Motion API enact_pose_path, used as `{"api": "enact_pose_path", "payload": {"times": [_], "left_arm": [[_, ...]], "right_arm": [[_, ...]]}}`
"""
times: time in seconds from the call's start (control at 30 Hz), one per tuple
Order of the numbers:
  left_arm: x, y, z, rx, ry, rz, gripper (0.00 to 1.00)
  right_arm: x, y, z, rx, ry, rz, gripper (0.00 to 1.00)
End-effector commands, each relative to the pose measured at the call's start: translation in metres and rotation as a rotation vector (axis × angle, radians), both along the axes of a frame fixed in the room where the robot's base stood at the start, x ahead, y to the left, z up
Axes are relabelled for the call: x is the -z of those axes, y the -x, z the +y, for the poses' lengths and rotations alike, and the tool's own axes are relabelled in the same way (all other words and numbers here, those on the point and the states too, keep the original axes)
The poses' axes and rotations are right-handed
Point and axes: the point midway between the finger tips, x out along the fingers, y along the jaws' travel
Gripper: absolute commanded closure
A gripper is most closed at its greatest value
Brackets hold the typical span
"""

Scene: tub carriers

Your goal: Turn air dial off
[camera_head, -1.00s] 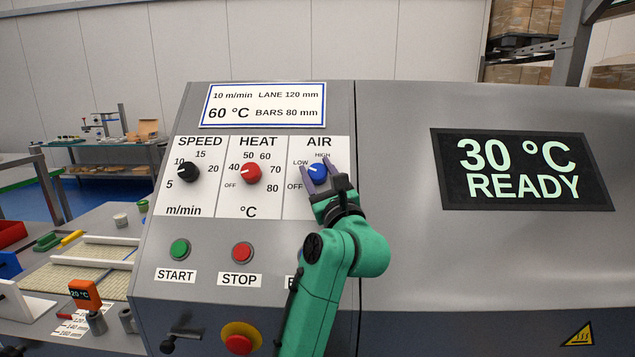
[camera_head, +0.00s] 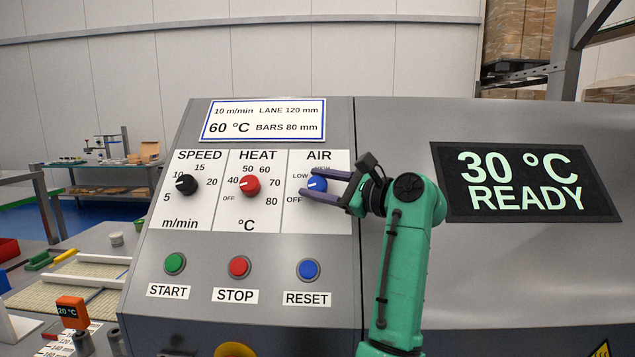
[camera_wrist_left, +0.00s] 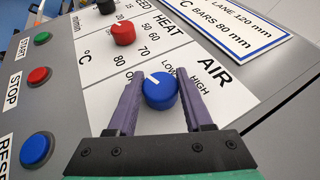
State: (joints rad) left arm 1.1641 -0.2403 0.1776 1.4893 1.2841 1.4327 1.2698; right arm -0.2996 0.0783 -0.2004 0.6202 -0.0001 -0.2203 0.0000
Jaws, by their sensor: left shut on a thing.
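The blue air dial (camera_head: 317,184) sits on the white AIR panel, right of the red heat dial. My left gripper (camera_head: 309,183) reaches in from the right, one finger above the dial and one below, and is shut on it. In the left wrist view the blue dial (camera_wrist_left: 160,91) sits between the two purple fingers (camera_wrist_left: 160,88). Its white mark points between LOW and OFF. The HIGH label is partly covered by a finger in the head view. My right gripper is not in view.
The black speed dial (camera_head: 187,185) and red heat dial (camera_head: 250,185) are to the left. Below are the green START (camera_head: 175,263), red STOP (camera_head: 239,267) and blue RESET (camera_head: 308,269) buttons. A display (camera_head: 525,182) reads 30 °C READY.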

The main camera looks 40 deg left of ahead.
Motion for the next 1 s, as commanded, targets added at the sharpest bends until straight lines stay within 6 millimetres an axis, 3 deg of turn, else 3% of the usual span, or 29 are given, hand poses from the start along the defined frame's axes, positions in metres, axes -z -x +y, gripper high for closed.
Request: {"api": "enact_pose_path", "payload": {"times": [0.5, 0.53, 0.6, 1.0], "left_arm": [[0.0017, -0.0002, 0.0009, -0.016, 0.017, -0.011, 1.0], [0.0017, -0.0002, 0.0009, -0.016, 0.017, -0.011, 0.42], [0.0016, -0.0002, 0.0009, -0.016, 0.017, -0.011, 0.19], [0.0022, -0.0008, -0.0054, -0.014, 0.015, -0.01, 0.19]], "right_arm": [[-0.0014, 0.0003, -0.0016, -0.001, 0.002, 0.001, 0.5], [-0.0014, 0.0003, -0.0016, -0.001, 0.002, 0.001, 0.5], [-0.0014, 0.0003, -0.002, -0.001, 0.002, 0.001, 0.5], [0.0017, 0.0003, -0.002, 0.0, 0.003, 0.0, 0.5]]}}
